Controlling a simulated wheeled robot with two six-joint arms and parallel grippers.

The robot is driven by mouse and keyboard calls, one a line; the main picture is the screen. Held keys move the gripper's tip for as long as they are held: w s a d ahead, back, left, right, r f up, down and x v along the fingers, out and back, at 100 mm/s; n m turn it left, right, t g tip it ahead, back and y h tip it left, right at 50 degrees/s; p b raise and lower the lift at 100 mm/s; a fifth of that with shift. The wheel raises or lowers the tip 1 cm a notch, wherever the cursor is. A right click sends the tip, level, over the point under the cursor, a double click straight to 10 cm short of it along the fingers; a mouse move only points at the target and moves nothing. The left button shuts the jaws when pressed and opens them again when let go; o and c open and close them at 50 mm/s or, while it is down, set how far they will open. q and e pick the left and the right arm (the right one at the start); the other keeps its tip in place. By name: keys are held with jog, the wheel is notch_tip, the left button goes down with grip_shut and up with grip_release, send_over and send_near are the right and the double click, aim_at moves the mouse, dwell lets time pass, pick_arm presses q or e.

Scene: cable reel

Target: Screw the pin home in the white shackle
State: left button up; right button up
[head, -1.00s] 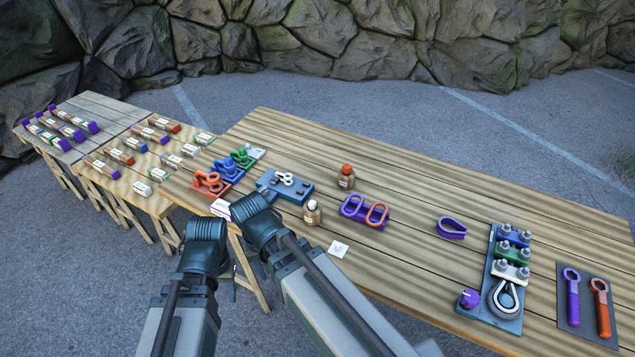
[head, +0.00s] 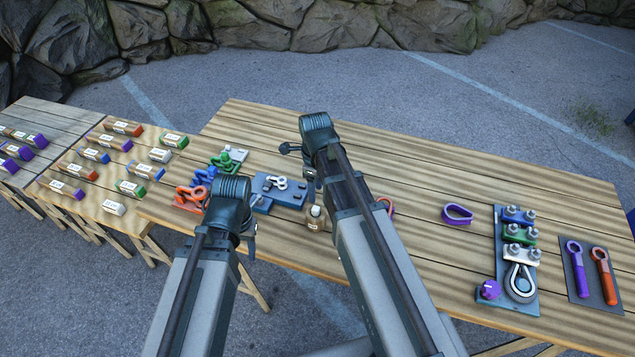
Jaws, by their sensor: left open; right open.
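The white shackle (head: 277,183) lies on a blue fixture plate (head: 265,190) on the long wooden table. Its pin is too small to tell apart. My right gripper (head: 300,165) is open and empty over the table, just right of the shackle in the picture; its arm crosses the table's middle. My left gripper (head: 250,228) is open near the table's front edge, nearer than the plate and to the lower left of the shackle. Its fingers are partly hidden behind its own wrist. Neither gripper visibly touches the shackle.
Coloured shackles (head: 195,190) stand left of the plate. A white-capped bottle (head: 316,215) stands beside my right arm, which mostly hides an orange ring (head: 386,205). A purple thimble (head: 457,214), a clamp board (head: 515,255) and two tools (head: 592,275) lie right. The back is clear.

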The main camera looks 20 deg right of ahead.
aim_at(316, 209)
jog(key=shift+s+f+b, duration=0.1)
jog(key=shift+f+b, duration=4.05)
jog(key=shift+b, duration=0.05)
grip_shut()
jog(key=shift+r, duration=0.15)
jog(key=shift+r+p, duration=2.6)
jog(key=shift+p, duration=0.15)
